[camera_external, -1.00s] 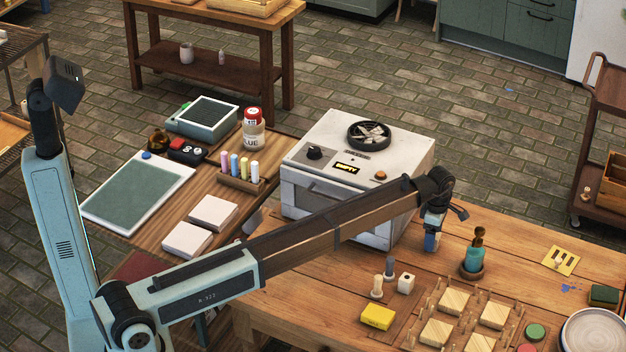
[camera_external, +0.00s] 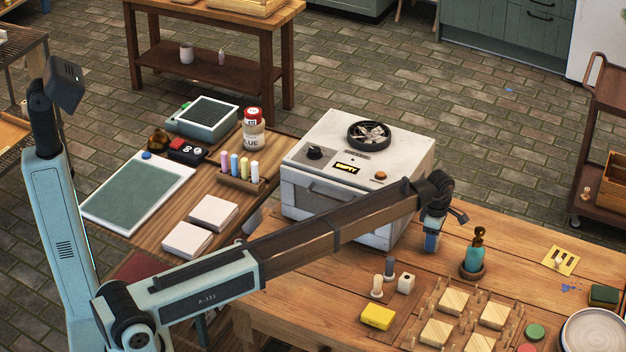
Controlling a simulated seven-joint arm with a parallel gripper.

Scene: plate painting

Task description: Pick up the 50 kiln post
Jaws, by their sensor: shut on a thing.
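My gripper (camera_external: 432,232) hangs at the end of the arm, just right of the kiln's front right corner and above the wooden table. Its jaws are shut on a small blue piece (camera_external: 431,244). I cannot read any marking on it, so I cannot tell whether it is the 50 kiln post. A short cream post (camera_external: 377,286), a grey post (camera_external: 389,266) and a white block with a dark hole (camera_external: 405,284) stand together on the table, below and left of my gripper. No number is legible on them.
The white kiln (camera_external: 350,155) stands close left of my gripper. A teal bottle (camera_external: 473,260) stands close right. A yellow block (camera_external: 378,317) and a pegged board with several wooden tiles (camera_external: 453,301) lie in front.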

